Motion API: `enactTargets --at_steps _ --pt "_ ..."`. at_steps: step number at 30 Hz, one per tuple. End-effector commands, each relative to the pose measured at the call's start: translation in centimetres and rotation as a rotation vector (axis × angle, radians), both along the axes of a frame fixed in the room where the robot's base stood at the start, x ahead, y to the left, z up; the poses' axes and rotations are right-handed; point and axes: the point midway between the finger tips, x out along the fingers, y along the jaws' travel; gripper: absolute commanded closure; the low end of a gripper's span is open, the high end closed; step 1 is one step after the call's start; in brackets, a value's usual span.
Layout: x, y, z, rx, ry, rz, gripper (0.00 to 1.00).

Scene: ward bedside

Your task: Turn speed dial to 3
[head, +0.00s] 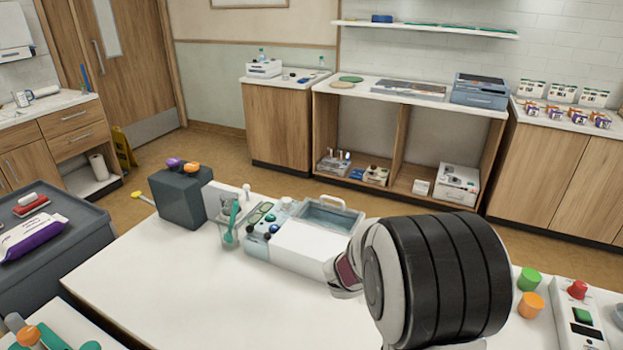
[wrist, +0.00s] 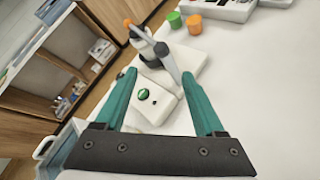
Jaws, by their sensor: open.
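In the wrist view, a white device (wrist: 150,108) stands on the white worktop. A round green dial (wrist: 143,93) sits on its face; I cannot read any numbers, so its setting and whether it is the speed dial cannot be told. My gripper (wrist: 158,75) has two teal fingers spread apart, with nothing held. In this view the dial shows between them, nearer the left finger; I cannot tell the distance. A grey-white post with an orange tip rises behind the device. In the head view my arm hides the gripper's fingers and this device.
A white bath unit (head: 300,250) with knobs and a handle stands mid-worktop, beside a dark block (head: 180,195) with purple and orange knobs. A green cup (head: 529,279), an orange cup (head: 530,305) and a red-knobbed device (head: 580,315) are at right. The front-left worktop (head: 190,290) is clear.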

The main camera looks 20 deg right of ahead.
Motion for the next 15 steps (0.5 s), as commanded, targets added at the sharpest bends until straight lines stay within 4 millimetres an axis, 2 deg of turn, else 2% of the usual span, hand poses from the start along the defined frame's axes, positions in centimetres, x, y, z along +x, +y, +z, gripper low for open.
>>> enactTargets --at_steps 1,3,6,11,15 --pt "2.7 -1.3 -1.8 -0.066 0.126 0.146 0.29" --pt "6.4 -2.2 -4.2 -0.152 0.280 0.351 0.29" --pt "9.2 -2.4 -6.8 -0.223 0.413 0.533 0.29" --pt "10.8 -3.3 -8.2 -0.251 0.462 0.604 0.29" --pt "12.3 -6.1 -9.6 -0.250 0.460 0.602 0.29"
